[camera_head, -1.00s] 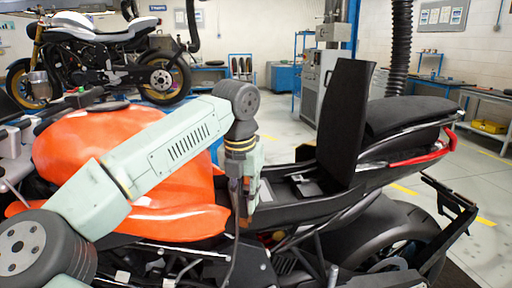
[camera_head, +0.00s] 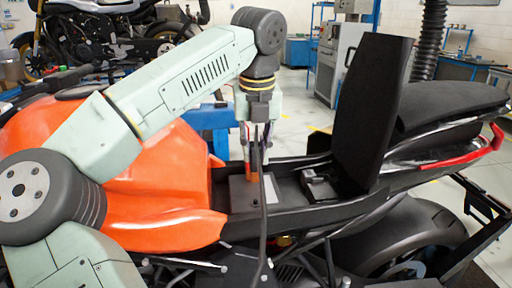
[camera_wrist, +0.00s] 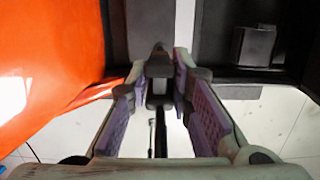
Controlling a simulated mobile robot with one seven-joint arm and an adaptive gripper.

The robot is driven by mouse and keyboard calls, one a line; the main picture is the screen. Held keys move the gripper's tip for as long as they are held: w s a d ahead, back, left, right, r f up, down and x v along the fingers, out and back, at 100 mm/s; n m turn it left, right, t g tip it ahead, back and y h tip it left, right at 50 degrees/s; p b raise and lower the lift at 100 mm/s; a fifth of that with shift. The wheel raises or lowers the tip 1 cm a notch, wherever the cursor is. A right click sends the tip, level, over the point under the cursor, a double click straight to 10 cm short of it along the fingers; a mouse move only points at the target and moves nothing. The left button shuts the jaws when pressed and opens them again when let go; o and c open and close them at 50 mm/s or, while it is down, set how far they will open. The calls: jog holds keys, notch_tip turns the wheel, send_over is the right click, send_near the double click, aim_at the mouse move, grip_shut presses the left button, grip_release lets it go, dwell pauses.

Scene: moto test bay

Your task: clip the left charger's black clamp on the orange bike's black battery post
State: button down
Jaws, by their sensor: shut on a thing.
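The orange bike (camera_head: 150,185) stands in front of me with its black seat flap raised. A grey battery box (camera_head: 238,192) shows in the open bay between the tank and the flap. My gripper (camera_head: 256,160) points down over this bay. In the wrist view its purple-padded fingers (camera_wrist: 158,88) are shut on the black clamp (camera_wrist: 158,62). The clamp's black cable (camera_head: 263,218) hangs from the gripper across the frame's near side. I cannot make out the black battery post, nor whether the clamp touches anything. The charger is not in view.
The raised seat flap (camera_head: 371,115) stands close to the right of my gripper, and the orange tank bulges on its left. A small black box (camera_head: 318,186) sits in the bay by the flap. Another motorcycle (camera_head: 100,45) stands behind.

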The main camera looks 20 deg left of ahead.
aim_at(256, 176)
jog(key=shift+w+f, duration=0.1)
jog(key=shift+f, duration=2.85)
jog(key=shift+b, duration=0.35)
jog(key=shift+f+b, duration=0.5)
jog(key=shift+f, duration=0.1)
jog(key=c, duration=1.4)
grip_release()
jog(key=shift+o, duration=0.2)
jog(key=r, duration=0.4)
jog(key=s+r, duration=0.1)
jog(key=r, duration=0.7)
jog(key=shift+s+d, duration=0.3)
jog(key=shift+d, duration=0.05)
jog(key=shift+f, duration=0.1)
